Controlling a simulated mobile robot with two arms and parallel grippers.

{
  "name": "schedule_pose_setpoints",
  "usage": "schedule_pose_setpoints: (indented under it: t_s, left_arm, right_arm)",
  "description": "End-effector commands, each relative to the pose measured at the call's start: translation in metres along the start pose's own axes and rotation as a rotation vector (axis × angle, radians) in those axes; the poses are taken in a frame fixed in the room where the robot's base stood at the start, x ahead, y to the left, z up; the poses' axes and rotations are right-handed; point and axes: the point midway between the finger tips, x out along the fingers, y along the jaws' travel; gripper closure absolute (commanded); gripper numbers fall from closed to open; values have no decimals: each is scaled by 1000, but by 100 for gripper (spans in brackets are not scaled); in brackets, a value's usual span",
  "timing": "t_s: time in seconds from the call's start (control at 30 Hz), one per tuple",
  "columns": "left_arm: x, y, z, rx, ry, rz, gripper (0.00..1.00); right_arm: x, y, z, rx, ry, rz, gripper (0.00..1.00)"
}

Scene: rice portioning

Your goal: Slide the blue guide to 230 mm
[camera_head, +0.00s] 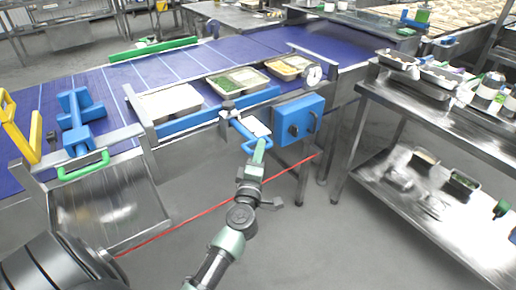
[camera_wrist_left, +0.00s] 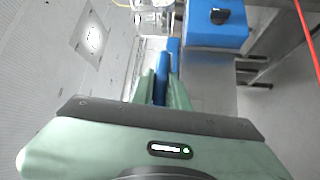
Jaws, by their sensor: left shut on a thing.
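The blue guide (camera_head: 188,123) is a long bar along the near edge of the conveyor, beside the trays. A blue handle (camera_head: 237,127) sticks out towards me in front of it. My left gripper (camera_head: 259,152) is shut on the outer end of this handle, beside the blue box. In the left wrist view, a blue bar (camera_wrist_left: 161,88) lies between the green fingers. A round dial (camera_head: 313,75) stands at the guide's right end, too small to read. No millimetre scale is legible. My right gripper is not in view.
A blue box (camera_head: 299,119) with a dark knob sits right of the handle. Trays of food (camera_head: 238,81) stand on the blue conveyor (camera_head: 216,52). A steel rack (camera_head: 436,110) stands at the right. A red line (camera_head: 215,204) crosses the open floor.

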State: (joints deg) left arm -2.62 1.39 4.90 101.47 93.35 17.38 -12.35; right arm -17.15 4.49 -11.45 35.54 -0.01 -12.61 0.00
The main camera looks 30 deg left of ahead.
Motion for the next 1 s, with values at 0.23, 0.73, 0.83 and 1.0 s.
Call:
schedule_pose_setpoints:
  t_s: [0.23,0.73,0.83,1.0]
  left_arm:
    - [-1,-2,3,-1,-7,-4,63]
    - [-48,-4,2,-1,-7,-5,63]
    - [-64,-4,3,-1,-7,-5,63]
    - [-78,-2,3,0,-7,-4,63]
  right_arm:
    - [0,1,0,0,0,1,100]
    - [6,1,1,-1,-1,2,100]
    - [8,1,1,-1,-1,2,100]
    - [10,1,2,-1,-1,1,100]
